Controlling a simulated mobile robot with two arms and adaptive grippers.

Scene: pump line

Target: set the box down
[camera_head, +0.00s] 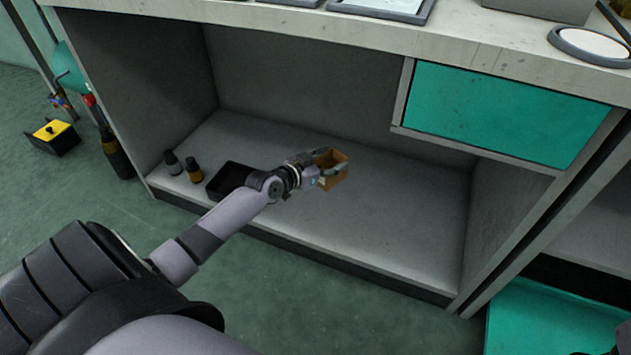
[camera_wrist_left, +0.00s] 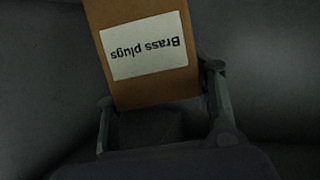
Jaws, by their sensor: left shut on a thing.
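My left gripper (camera_head: 326,169) is shut on a small brown cardboard box (camera_head: 336,176) inside the open lower bay of the bench. In the left wrist view the box (camera_wrist_left: 150,88) stands between the two fingers (camera_wrist_left: 163,112) and bears a white label (camera_wrist_left: 144,46) reading "Brass plugs", upside down there. The bay's grey floor (camera_head: 390,220) lies beneath and around the box. I cannot tell whether the box touches that floor or is held above it.
A black open tray (camera_head: 226,178) and two small bottles (camera_head: 193,170) (camera_head: 172,162) stand on the bay floor to the left. A teal drawer (camera_head: 490,112) hangs at the upper right. The bay floor right of the box is clear.

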